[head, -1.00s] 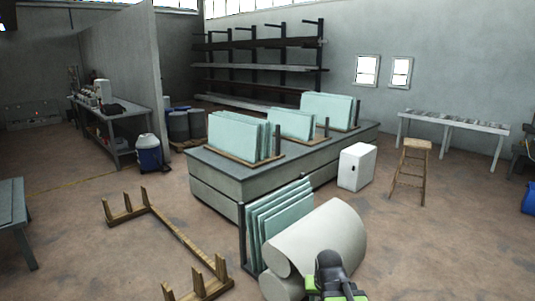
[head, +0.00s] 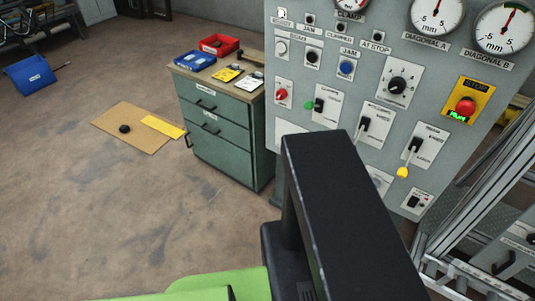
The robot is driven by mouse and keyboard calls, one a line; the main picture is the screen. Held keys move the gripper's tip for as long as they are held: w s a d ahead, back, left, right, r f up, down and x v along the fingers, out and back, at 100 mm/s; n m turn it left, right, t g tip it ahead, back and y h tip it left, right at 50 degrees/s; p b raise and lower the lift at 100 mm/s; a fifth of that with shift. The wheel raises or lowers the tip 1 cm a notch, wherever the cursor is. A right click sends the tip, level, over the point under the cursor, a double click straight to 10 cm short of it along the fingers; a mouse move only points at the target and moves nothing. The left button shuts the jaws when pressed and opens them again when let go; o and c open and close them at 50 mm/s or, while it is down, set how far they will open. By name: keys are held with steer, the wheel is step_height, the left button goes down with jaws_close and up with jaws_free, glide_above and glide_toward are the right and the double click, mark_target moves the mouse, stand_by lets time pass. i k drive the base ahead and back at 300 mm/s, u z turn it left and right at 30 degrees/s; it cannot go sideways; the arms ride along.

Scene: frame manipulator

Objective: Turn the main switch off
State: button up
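A grey control panel (head: 300,65) fills the right half of the head view. It carries a red knob (head: 281,95) at left, a black lever switch with a green tip (head: 317,104), a black lever switch (head: 364,126) in the middle, and a lever with a yellow knob (head: 403,172) to its right. A small black switch (head: 413,202) is low at right. The labels are too small to tell which is the main switch. My dark arm link stands before the panel and covers part of its lower area. My gripper is not visible.
A red stop button (head: 465,107) sits on a yellow plate above a green lit display. A green drawer cabinet (head: 225,130) with red and blue trays stands left of the panel. A cardboard sheet (head: 130,130) lies on the floor. A metal frame (head: 475,215) stands at right.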

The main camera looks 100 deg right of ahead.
mark_target(282, 95)
steer(key=z, duration=1.55)
steer(key=k, duration=0.05)
steer(key=z, duration=2.7)
